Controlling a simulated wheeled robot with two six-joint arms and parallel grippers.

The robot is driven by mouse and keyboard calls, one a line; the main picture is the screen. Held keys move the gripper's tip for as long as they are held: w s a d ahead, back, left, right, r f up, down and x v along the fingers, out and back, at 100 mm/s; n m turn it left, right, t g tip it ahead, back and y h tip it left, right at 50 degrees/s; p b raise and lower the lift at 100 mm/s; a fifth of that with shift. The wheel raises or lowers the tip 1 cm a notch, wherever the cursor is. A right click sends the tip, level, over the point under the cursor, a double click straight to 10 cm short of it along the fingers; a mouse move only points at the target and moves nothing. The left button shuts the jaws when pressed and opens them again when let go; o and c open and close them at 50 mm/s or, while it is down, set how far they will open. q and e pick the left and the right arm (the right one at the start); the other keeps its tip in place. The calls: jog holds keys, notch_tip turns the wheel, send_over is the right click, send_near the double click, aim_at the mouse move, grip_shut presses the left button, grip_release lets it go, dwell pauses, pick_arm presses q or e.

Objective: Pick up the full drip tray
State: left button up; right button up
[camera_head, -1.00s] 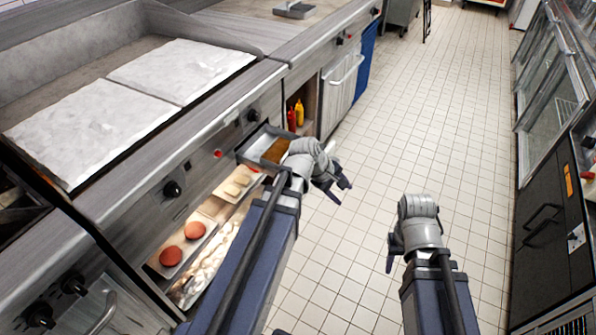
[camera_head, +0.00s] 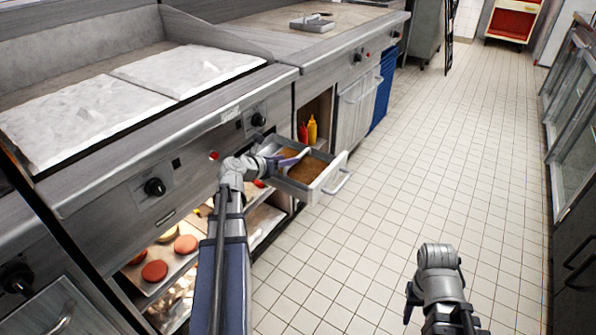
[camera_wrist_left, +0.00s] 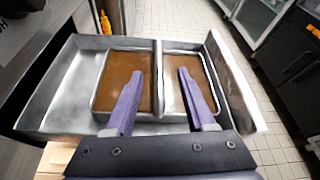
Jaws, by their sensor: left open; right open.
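The drip tray (camera_wrist_left: 172,117) is a metal pan of brown grease, sitting inside a pulled-out drawer (camera_head: 322,193) under the griddle. A thin metal bar (camera_wrist_left: 158,95) runs across the middle of the tray in the left wrist view. My left gripper (camera_head: 296,158) is over the tray in the head view. In the left wrist view my left gripper (camera_wrist_left: 158,72) is open, with one purple finger on each side of the bar, not closed on it. My right gripper (camera_head: 409,300) is open and empty over the floor, its fingers partly hidden.
The drawer's front has a handle (camera_head: 339,184). Red and yellow bottles (camera_head: 312,130) stand in a cubby behind the drawer. A lower shelf holds trays with round patties (camera_head: 155,271). The griddle front (camera_head: 160,170) is close on the left. The tiled floor (camera_head: 440,180) is clear.

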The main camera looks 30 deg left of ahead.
aim_at(300, 175)
pick_arm(q)
jog(key=shift+b+x, duration=0.3)
jog(key=shift+x, duration=0.8)
jog(key=shift+w+f+b, duration=0.25)
jog(key=shift+f+b, duration=0.05)
jog(key=shift+f, duration=0.05)
jog(key=b+x, duration=0.2)
jog(key=x, duration=0.2)
jog(key=shift+w+f, duration=0.15)
jog(key=shift+f, duration=0.1)
jog(key=shift+c, duration=0.2)
grip_shut()
